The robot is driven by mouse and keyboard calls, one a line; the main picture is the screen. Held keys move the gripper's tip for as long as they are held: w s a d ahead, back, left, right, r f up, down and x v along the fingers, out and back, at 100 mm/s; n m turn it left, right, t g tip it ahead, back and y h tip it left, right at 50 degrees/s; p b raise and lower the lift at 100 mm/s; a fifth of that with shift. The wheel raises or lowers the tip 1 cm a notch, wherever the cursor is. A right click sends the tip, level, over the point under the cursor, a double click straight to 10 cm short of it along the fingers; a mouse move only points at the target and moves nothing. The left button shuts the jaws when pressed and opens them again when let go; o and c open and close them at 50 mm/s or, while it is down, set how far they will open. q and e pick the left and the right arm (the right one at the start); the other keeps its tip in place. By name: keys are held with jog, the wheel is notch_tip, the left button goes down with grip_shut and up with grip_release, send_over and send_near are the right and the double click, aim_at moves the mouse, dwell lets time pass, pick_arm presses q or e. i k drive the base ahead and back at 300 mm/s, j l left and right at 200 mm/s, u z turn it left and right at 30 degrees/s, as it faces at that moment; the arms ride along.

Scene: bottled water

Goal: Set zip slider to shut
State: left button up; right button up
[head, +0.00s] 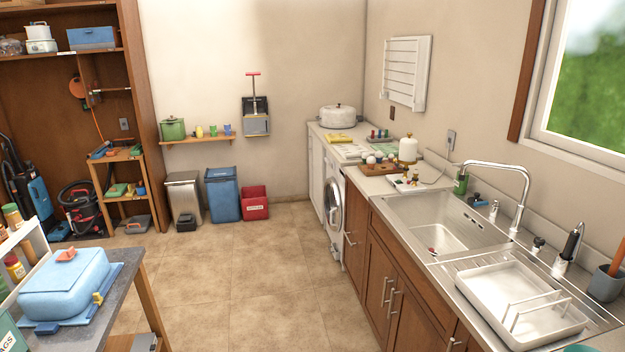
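I cannot pick out a zip slider for certain in the head view. A light blue box-like thing (64,284) with an orange-red piece (67,254) on top sits on the grey table at the lower left. A flat blue piece (46,328) and a small yellow piece (98,298) lie at its near edge and right side. Whether any of these is a zip slider is too small to tell. Neither of my grippers is in view.
The tiled floor (225,265) in the middle is clear. A counter with a sink (440,225) and white dish rack (515,300) runs along the right. A washing machine (334,208), bins (222,193) and a wooden shelf unit (138,110) stand farther back.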

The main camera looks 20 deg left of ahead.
aim_at(99, 299)
jog(key=i+j+u, duration=0.2)
jog(key=i+u, duration=0.2)
jog(key=i+j+u, duration=0.1)
jog(key=i+u, duration=0.65)
jog(key=i+l+u, duration=0.25)
jog(key=i+u, duration=0.15)
jog(key=i, duration=0.15)
jog(key=i+j+u, duration=0.1)
jog(key=u, duration=0.35)
jog(key=i+u, duration=0.25)
jog(key=u, duration=0.2)
jog(key=i+u, duration=0.2)
jog(key=u, duration=0.25)
jog(key=i+l+u, duration=0.15)
jog(key=u, duration=0.3)
jog(key=i+l+u, duration=0.15)
jog(key=u, duration=0.3)
